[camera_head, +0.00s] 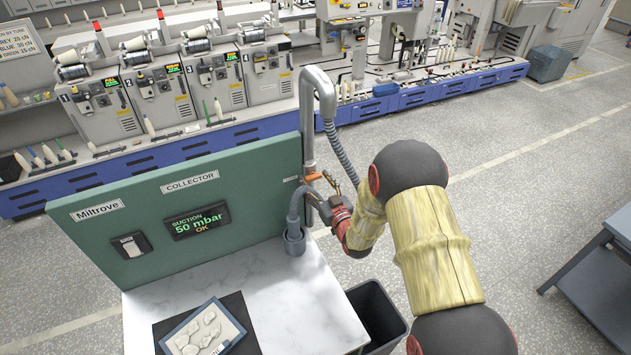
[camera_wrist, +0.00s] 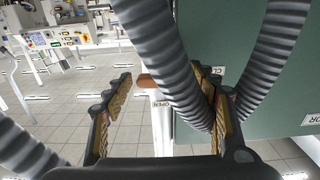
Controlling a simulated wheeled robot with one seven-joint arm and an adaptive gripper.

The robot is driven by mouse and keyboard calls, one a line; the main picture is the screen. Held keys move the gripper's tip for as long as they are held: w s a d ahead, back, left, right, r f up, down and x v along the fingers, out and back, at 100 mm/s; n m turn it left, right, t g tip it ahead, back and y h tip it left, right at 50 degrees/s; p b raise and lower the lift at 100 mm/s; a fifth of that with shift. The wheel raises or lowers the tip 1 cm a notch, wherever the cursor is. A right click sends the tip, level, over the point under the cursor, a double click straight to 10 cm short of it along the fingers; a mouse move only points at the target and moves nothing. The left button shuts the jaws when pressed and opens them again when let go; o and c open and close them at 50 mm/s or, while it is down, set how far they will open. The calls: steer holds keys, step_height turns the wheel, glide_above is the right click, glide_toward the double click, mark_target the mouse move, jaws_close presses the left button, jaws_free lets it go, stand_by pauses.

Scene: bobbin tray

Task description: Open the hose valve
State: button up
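The hose valve shows as an orange lever (camera_head: 313,177) on the grey vertical pipe (camera_head: 307,130) at the right end of the green panel. In the wrist view the orange-brown lever (camera_wrist: 147,81) lies between and beyond my fingers, above a label reading OPEN (camera_wrist: 162,103). A second label starting with CL (camera_wrist: 218,70) is partly hidden behind the right finger. A grey ribbed hose (camera_wrist: 170,60) crosses in front of the right finger and hides part of it. My gripper (camera_head: 333,187) is beside the pipe, its fingers apart (camera_wrist: 166,76); I see no grip on the lever.
The green panel (camera_head: 140,206) shows SUCTION 50 mbar OK. A grey hose end sits in a holder (camera_head: 294,242) on the white table (camera_head: 290,305). A black bin (camera_head: 378,312) stands beside the table. More ribbed hose (camera_wrist: 275,50) crosses the wrist view.

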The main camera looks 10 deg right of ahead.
steer(key=c, duration=0.9)
steer(key=shift+f+n+b, duration=0.1)
steer(key=shift+n+b, duration=0.2)
steer(key=shift+b, duration=0.15)
steer(key=n+b, duration=1.7)
steer(key=b, duration=1.1)
steer(key=shift+n, duration=0.3)
steer(key=o, duration=1.2)
steer(key=shift+c, duration=0.2)
